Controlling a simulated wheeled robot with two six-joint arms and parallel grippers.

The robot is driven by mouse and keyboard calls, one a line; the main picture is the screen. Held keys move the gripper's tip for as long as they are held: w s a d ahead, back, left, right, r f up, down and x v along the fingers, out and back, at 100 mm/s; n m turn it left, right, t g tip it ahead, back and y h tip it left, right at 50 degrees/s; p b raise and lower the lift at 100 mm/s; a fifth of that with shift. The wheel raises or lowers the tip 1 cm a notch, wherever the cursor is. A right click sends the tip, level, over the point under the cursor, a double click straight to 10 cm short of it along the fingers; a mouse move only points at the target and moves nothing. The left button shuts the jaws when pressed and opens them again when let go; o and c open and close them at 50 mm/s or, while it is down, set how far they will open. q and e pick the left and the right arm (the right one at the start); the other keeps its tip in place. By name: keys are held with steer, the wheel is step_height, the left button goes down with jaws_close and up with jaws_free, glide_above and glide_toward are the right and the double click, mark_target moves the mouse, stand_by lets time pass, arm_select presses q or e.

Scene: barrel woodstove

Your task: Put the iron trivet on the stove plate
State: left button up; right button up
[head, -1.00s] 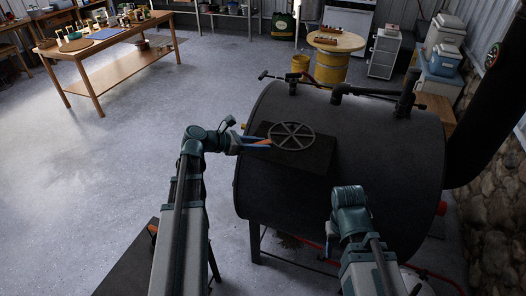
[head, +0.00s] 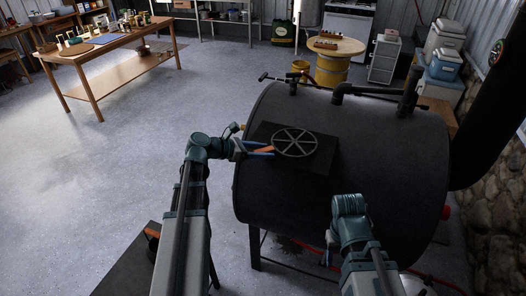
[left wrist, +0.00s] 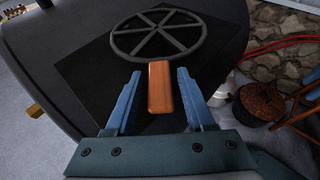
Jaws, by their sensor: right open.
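The iron trivet (head: 295,142), a dark spoked ring with a wooden handle (left wrist: 160,88), lies over the dark square stove plate (head: 315,166) on top of the barrel stove. It looks flat on the plate in the left wrist view (left wrist: 157,34). My left gripper (head: 265,152) is open, its blue fingers on either side of the handle. In the left wrist view, gaps show between the handle and both fingers (left wrist: 157,100). My right gripper (head: 328,248) is low in front of the stove, mostly hidden by its own arm.
The black barrel stove (head: 390,165) fills the right middle, with pipes along its top and a thick flue at the right. A workbench (head: 112,45) stands far left. A yellow spool table (head: 334,65) stands behind the stove. Open floor lies to the left.

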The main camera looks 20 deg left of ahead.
arm_select(q)
steer(key=shift+o, duration=0.4)
steer(key=shift+s+a+r+p, duration=0.1)
steer(key=shift+r+p, duration=0.15)
steer(key=shift+p, duration=0.05)
steer(key=p+v, duration=0.4)
steer(key=v, duration=0.7)
steer(key=shift+s+a, duration=0.25)
steer(key=shift+s, duration=0.05)
steer(key=shift+r, duration=0.1)
